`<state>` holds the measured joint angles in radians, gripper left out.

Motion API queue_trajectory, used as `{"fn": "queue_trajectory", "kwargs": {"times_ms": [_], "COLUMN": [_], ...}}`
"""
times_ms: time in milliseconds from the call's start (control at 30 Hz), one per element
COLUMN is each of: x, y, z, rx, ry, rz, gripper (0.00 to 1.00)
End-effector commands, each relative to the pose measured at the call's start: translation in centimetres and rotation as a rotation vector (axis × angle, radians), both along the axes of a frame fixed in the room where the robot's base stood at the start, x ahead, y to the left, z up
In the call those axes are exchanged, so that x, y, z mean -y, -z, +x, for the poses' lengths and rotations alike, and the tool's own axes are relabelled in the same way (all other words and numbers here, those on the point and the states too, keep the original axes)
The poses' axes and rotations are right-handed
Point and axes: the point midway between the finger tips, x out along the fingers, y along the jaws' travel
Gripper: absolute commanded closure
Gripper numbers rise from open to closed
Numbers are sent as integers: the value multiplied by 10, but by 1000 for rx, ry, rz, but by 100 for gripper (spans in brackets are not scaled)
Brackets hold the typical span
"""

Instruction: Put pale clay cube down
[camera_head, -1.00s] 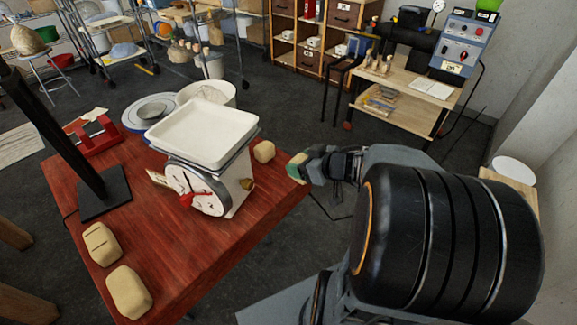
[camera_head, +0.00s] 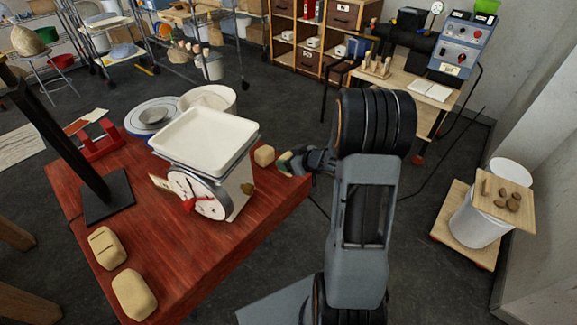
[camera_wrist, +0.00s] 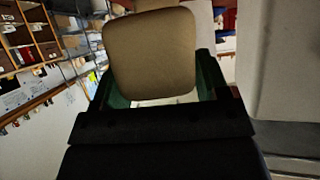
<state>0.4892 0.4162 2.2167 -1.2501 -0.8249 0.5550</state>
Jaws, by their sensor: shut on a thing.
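My gripper (camera_head: 287,164) is shut on a pale clay cube (camera_wrist: 152,52), which fills the space between the green-lined fingers in the wrist view. Two larger clay blocks lie at the table's front left: one with a slot (camera_head: 107,247) and one plain and rounded (camera_head: 133,294).
A dial scale with a white tray (camera_head: 205,137) stands left of the gripper. Behind it are a white bucket (camera_head: 222,99) and a blue round plate (camera_head: 146,122). A black post (camera_head: 107,205) stands at the left. The table's front right is clear.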

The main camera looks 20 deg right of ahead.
Motion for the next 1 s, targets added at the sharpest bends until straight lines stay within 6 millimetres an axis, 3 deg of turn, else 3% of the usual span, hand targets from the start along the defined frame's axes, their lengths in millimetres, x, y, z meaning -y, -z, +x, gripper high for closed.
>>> {"fn": "queue_trajectory", "kwargs": {"times_ms": [167, 333, 1000], "x": [1, 2, 2], "y": [8, 33, 43], "z": [7, 13, 13], "rx": [1, -2, 3], "ry": [0, 1, 0], "rz": [2, 1, 0], "gripper": [73, 73, 73]}}
